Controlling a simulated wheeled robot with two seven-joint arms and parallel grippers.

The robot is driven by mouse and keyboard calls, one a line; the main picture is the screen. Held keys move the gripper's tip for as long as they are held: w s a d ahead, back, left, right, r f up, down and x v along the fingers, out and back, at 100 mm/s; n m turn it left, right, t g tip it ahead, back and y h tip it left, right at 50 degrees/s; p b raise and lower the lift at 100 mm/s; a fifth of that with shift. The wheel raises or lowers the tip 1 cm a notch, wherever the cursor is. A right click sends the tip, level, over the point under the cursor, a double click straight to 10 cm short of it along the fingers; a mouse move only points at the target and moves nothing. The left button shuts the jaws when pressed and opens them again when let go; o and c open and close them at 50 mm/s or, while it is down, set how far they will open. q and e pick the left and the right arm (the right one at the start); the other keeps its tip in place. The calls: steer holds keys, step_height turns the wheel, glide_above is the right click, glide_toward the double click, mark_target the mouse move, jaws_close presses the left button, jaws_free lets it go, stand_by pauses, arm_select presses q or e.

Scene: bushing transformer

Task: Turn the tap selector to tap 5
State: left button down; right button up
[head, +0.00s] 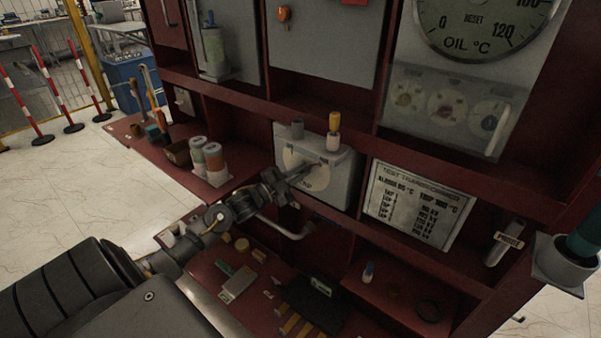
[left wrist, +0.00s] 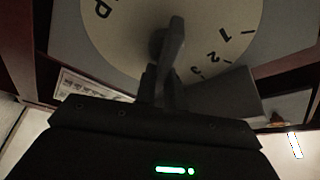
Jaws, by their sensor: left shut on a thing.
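The tap selector is a grey box (head: 342,183) in the red cabinet, with a round pale dial (head: 318,180) on its front. My left gripper (head: 303,173) reaches the dial from the left and is shut on the selector's handle. In the left wrist view, the dark handle (left wrist: 174,45) stands over the pale dial (left wrist: 115,40), between the fingers of my left gripper (left wrist: 163,85). The dial shows a P at upper left and the numbers 1, 2 and 3 at right; its other marks are hidden or out of frame. My right gripper is not in view.
A printed plate (head: 418,203) is right of the selector box. An oil gauge (head: 486,25) is above. Several bottles (head: 214,160) stand on a shelf at left. A bent grey handle (head: 290,229) is below the gripper. Loose parts cover the lower shelf.

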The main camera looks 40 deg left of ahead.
arm_select(q)
steer(key=shift+a+f+m, duration=0.1)
steer(key=shift+f+m, duration=0.15)
steer(key=shift+m, duration=0.05)
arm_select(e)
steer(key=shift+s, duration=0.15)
arm_select(q)
steer(key=c, duration=1.5)
jaws_free()
steer(key=shift+a, duration=0.1)
steer(key=shift+r, duration=0.1)
steer(key=shift+s, duration=0.1)
